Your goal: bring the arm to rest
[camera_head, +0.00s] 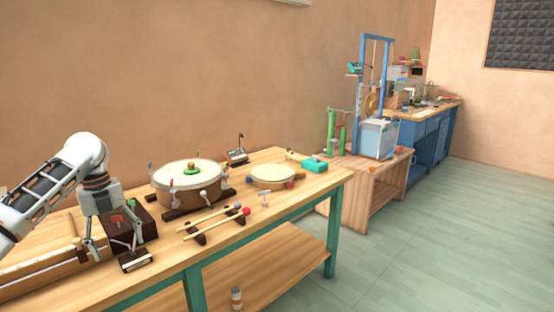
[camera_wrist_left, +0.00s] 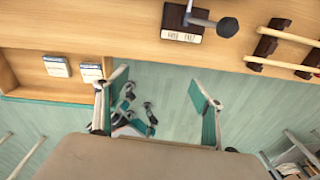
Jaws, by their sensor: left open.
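My left arm (camera_head: 45,195) is white and black and comes in from the left in the head view. Its left gripper (camera_head: 114,246) points down over the left part of the wooden workbench (camera_head: 245,225), near a dark brown box (camera_head: 132,222). In the left wrist view the two fingers of the left gripper (camera_wrist_left: 158,88) stand well apart, with teal inner pads. Nothing is held between them; pale green floor shows there, past the bench edge. My right gripper is in neither view.
A large drum (camera_head: 188,192), a smaller drum (camera_head: 272,178) and mallets (camera_head: 212,221) on dark rests stand on the bench. A small block with a white label (camera_head: 135,262) sits near the front edge. A lower table (camera_head: 365,178) stands farther right. The floor (camera_head: 450,235) at right is clear.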

